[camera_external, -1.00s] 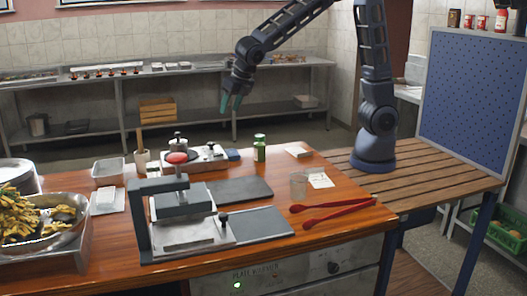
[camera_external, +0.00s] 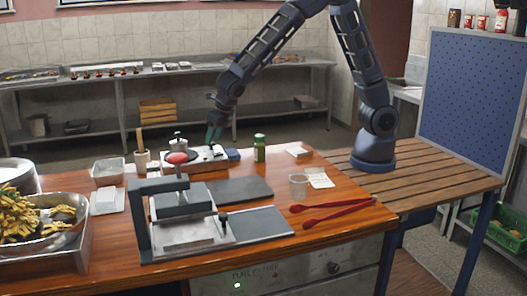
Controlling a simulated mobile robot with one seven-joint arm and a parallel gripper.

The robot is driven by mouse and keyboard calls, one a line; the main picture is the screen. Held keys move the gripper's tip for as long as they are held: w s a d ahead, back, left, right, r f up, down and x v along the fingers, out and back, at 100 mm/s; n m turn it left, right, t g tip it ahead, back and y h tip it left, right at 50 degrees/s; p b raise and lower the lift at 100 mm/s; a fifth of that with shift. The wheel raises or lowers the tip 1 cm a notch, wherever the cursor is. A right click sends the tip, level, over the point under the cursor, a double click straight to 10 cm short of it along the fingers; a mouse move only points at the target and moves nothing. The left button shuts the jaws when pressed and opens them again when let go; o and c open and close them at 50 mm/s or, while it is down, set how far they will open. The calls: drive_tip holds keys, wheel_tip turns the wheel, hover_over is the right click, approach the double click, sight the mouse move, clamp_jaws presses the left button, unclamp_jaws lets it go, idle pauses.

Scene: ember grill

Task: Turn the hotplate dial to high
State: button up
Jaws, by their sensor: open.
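The hotplate (camera_external: 212,164) is a low pale box at the back of the wooden counter, with a dark burner and a small lidded pot (camera_external: 178,142) on its left part. Its small dark dial sits on the right part of its top; it is mostly lost behind my fingertips, and its setting is too small to read. My gripper (camera_external: 212,141) has teal fingers, points down and is right over the dial end of the hotplate. It is open with nothing seen in it. I cannot tell whether the fingers touch the dial.
A green bottle (camera_external: 259,149) and a dark blue block (camera_external: 233,155) stand just right of the hotplate. Red tongs (camera_external: 345,210) lie at the right. The plate warmer knob (camera_external: 333,268) is on the counter front.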

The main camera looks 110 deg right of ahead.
drive_tip(key=shift+x, duration=0.8)
drive_tip(key=c, duration=1)
